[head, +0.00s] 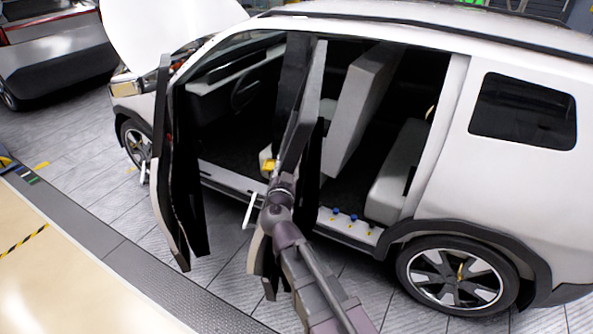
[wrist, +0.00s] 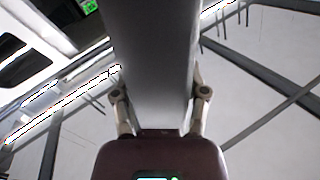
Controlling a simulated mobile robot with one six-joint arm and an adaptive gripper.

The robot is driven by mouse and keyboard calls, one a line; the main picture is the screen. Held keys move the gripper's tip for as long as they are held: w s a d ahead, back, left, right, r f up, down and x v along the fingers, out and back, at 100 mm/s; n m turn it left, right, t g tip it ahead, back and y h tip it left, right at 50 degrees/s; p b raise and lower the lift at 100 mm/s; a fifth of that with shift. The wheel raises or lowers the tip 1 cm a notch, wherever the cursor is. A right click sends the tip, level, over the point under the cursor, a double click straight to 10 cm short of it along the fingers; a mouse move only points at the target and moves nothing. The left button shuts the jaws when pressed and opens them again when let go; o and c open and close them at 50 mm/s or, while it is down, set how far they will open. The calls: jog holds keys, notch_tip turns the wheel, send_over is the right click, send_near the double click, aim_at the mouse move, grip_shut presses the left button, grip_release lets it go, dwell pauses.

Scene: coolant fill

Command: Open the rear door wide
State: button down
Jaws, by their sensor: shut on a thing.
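The white car's rear door (head: 312,95) stands swung out from the body, seen nearly edge-on in the head view, with its opening uncovered. My gripper (head: 275,180) is at the door's edge, around mid-height. In the wrist view my gripper (wrist: 158,100) has one finger on each side of a grey slab, the door's edge (wrist: 155,45), and is shut on it. My arm hides the lower part of the door in the head view.
The front door (head: 170,200) also stands open, to the left of the rear door. The rear wheel (head: 460,277) is at the right. Small blue-topped items (head: 353,218) are at the rear sill. A beige surface (head: 60,270) fills the lower left; tiled floor lies between it and the car.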

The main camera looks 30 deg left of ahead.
dwell(0.5)
jog(key=shift+c, duration=0.6)
grip_release()
jog(key=shift+w, duration=0.1)
jog(key=shift+s+d, duration=0.1)
jog(key=shift+s, duration=0.1)
jog(key=v, duration=1.1)
jog(key=shift+s+d, duration=0.15)
jog(key=shift+s, duration=0.25)
jog(key=shift+w, duration=0.15)
